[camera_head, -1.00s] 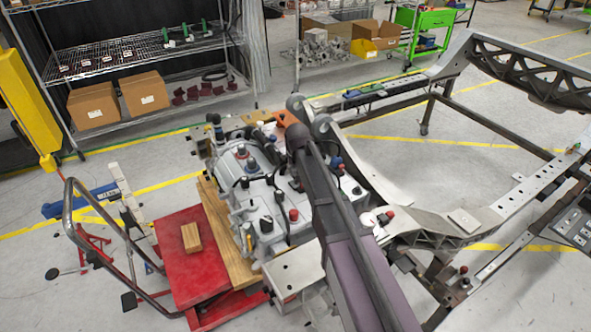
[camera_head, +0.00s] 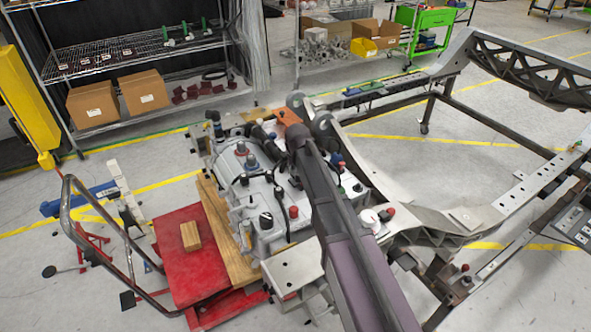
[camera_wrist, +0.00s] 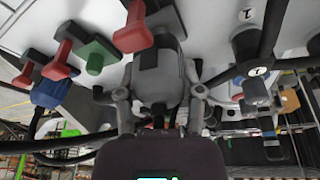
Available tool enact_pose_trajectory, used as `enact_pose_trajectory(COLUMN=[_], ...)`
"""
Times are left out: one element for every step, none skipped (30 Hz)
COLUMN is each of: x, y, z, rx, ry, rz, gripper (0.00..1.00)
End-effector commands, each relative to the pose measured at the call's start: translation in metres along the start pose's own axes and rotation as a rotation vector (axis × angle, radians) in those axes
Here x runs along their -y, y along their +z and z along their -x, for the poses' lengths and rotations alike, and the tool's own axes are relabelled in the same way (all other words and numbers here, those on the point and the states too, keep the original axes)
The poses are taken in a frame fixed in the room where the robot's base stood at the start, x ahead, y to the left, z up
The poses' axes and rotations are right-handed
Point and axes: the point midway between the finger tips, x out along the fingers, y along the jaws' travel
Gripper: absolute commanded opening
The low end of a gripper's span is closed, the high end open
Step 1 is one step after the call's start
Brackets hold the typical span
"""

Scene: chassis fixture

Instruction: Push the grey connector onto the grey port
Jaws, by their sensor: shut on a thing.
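In the wrist view, my gripper (camera_wrist: 160,98) has one finger on each side of a grey connector (camera_wrist: 158,78) and is shut on it. The connector is held upright in the picture, close under a pale panel. A dark grey part sits directly above the connector; I cannot tell whether this is the grey port or whether the two are joined. In the head view, my arm hides the gripper and connector over the grey-white chassis unit (camera_head: 262,190).
In the wrist view, a red part (camera_wrist: 132,35), a green part (camera_wrist: 97,52) and a blue connector (camera_wrist: 50,92) crowd the left. A black-and-blue fitting (camera_wrist: 250,70) and dark cables are at right. A red cart (camera_head: 185,265) stands beside the unit in the head view.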

Motion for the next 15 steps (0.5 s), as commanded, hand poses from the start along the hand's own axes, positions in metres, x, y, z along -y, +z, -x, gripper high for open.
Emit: enact_pose_trajectory(x=[0.0001, 0.0001, 0.0001, 0.0002, 0.0001, 0.0001, 0.0002, 0.0002, 0.0002, 0.0001, 0.0001, 0.0001, 0.0001, 0.0001, 0.0001], y=[0.0009, 0.0011, 0.0015, 0.0017, 0.0019, 0.0022, 0.0024, 0.0024, 0.0026, 0.0026, 0.0026, 0.0026, 0.0026, 0.0026, 0.0025], z=[-0.0028, -0.0036, -0.0047, -0.0055, -0.0062, -0.007, -0.0075, -0.0079, -0.0082, -0.0083, -0.0084, -0.0083, -0.0083, -0.0082, -0.0081], rx=[0.0, 0.0, 0.0, 0.0, 0.0, 0.0, 0.0, 0.0, 0.0, 0.0, 0.0, 0.0, 0.0, 0.0, 0.0], ry=[0.0, 0.0, 0.0, 0.0, 0.0, 0.0, 0.0, 0.0, 0.0, 0.0, 0.0, 0.0, 0.0, 0.0, 0.0], rz=[0.0, 0.0, 0.0, 0.0, 0.0, 0.0, 0.0, 0.0, 0.0, 0.0, 0.0, 0.0, 0.0, 0.0, 0.0], gripper=[0.05, 0.05, 0.05, 0.05, 0.05, 0.05, 0.05, 0.05, 0.05, 0.05, 0.05, 0.05, 0.05, 0.05, 0.05])
